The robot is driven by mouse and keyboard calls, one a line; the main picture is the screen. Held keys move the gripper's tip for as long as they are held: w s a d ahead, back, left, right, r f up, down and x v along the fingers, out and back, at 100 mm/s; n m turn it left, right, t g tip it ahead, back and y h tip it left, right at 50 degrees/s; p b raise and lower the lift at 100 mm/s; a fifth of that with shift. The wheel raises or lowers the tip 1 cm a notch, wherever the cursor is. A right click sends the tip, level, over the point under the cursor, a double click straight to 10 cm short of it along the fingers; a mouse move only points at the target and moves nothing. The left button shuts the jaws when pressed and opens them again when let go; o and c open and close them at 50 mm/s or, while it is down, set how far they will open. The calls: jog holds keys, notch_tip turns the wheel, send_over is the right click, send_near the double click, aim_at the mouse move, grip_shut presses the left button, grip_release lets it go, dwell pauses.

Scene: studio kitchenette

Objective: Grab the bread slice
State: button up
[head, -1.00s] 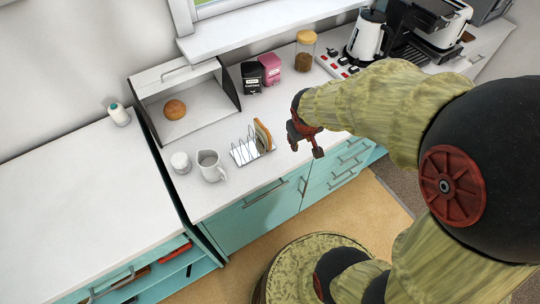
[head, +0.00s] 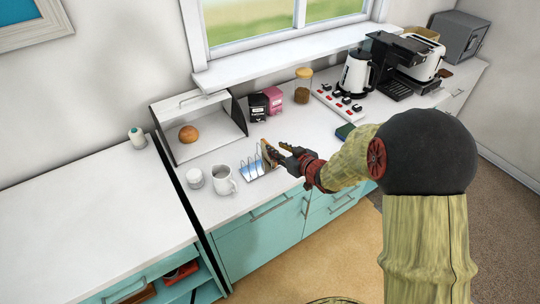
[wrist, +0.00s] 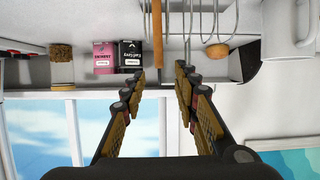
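The bread slice stands upright in the wire toast rack (head: 257,174) on the counter. In the head view it is a brown sliver (head: 266,150), partly hidden by my gripper. In the wrist view the bread slice (wrist: 157,38) shows edge-on as a narrow tan strip, beside the rack's wires (wrist: 211,25). My gripper (head: 279,152) is close to the right side of the rack. Its fingers are open in the wrist view (wrist: 160,78), one to each side of the line of the slice, with nothing clamped. I cannot tell how far the fingertips reach around the slice.
A white jug (head: 223,181) and white pot (head: 194,178) stand left of the rack. Behind are an open bread bin (head: 211,150) with a bun (head: 188,133), black (head: 257,107) and pink (head: 273,101) packages and a jar (head: 303,88). The left counter is mostly clear.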

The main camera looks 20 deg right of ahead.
jog(key=b+x, duration=0.1)
jog(key=x, duration=0.6)
jog(key=shift+f+b, duration=0.15)
jog(key=shift+b, duration=0.15)
jog(key=shift+c, duration=0.6)
grip_shut()
